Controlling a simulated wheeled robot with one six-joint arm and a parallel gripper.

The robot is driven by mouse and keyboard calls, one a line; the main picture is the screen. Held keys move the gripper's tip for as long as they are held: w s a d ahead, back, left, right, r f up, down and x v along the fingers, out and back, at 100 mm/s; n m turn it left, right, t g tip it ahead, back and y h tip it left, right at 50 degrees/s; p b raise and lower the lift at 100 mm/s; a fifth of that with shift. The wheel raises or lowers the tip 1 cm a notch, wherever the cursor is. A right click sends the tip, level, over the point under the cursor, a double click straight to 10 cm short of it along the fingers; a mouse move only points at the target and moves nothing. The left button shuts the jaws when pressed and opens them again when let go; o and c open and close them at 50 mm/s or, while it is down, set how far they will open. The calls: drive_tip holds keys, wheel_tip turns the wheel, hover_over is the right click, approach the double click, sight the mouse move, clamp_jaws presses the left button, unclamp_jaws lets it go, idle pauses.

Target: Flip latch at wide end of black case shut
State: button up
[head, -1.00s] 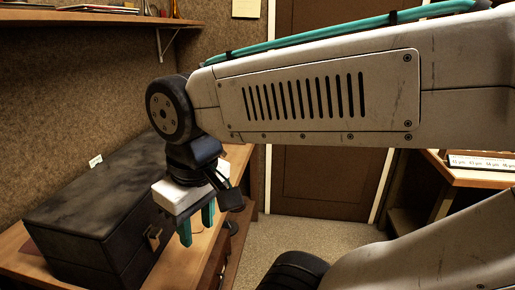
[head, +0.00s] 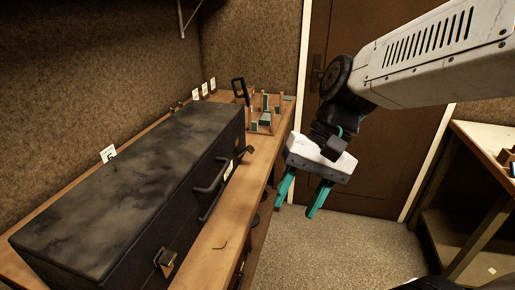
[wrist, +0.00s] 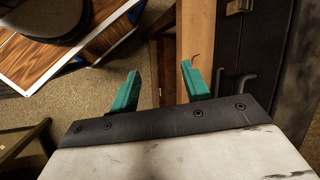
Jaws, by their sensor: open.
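The long black case (head: 120,185) lies closed-lidded on the wooden bench, with a handle (head: 212,192) on its front face. A brass-coloured latch (head: 165,262) is on the front near end; a darker latch (head: 246,150) juts out near the far end. I cannot tell whether either is fastened. My gripper (head: 296,207) is open and empty, pointing down to the right of the bench, apart from the case. In the wrist view the open fingers (wrist: 160,72) are over the bench edge and floor, with the case (wrist: 270,45) at the right and the brass latch (wrist: 238,6) at top.
The bench (head: 225,230) has a narrow clear strip before the case, with a small dark hook-shaped piece (head: 220,246) on it. A small wooden rack (head: 262,118) stands beyond the case. A door (head: 365,170) is behind; another bench (head: 480,150) is at right. Open floor lies between.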

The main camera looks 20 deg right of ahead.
drive_tip(key=w+a+m+y, duration=0.2)
drive_tip(key=w+m+y, duration=0.2)
drive_tip(key=w, duration=0.2)
drive_tip(key=m+t+y, duration=0.5)
drive_tip(key=m+t, duration=0.7)
drive_tip(key=m, duration=0.5)
approach(252, 149)
drive_tip(key=x, duration=1)
drive_tip(key=shift+a, duration=0.1)
